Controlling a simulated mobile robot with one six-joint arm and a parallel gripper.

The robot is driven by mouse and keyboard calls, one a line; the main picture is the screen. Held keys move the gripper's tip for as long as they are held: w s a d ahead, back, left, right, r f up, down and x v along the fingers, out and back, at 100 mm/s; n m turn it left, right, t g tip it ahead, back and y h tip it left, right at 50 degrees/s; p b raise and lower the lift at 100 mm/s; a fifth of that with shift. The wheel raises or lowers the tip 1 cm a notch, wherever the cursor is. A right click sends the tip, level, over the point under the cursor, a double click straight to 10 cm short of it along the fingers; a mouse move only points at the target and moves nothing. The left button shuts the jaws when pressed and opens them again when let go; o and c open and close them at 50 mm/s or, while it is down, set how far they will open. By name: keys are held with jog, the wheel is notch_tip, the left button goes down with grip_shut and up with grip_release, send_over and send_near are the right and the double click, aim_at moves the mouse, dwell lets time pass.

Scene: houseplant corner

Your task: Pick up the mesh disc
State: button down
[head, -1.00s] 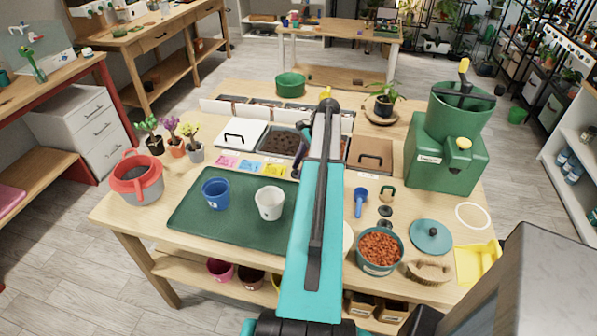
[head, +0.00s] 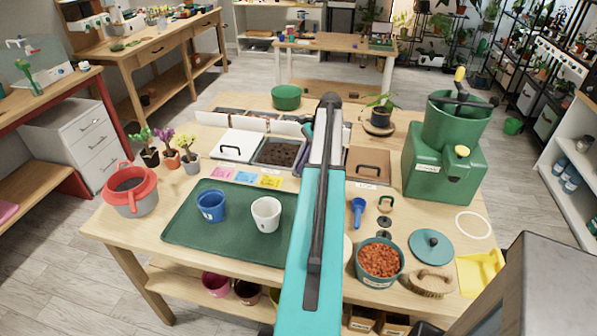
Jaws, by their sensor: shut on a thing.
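I cannot make out the mesh disc for certain.
A green tray (head: 185,232) holds a blue cup (head: 211,206) and a white cup (head: 266,214). A pot of reddish pellets (head: 380,263), a blue scoop (head: 357,211), a teal lid (head: 431,246) and a green machine (head: 440,168) stand right of my arm.

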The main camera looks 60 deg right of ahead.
jog(key=d+r+b, duration=0.1)
jog(key=d+b, duration=0.2)
jog(key=d, duration=0.9)
jog(key=shift+w+d, duration=0.2)
jog(key=shift+w, duration=0.05)
jog(key=shift+r, duration=0.2)
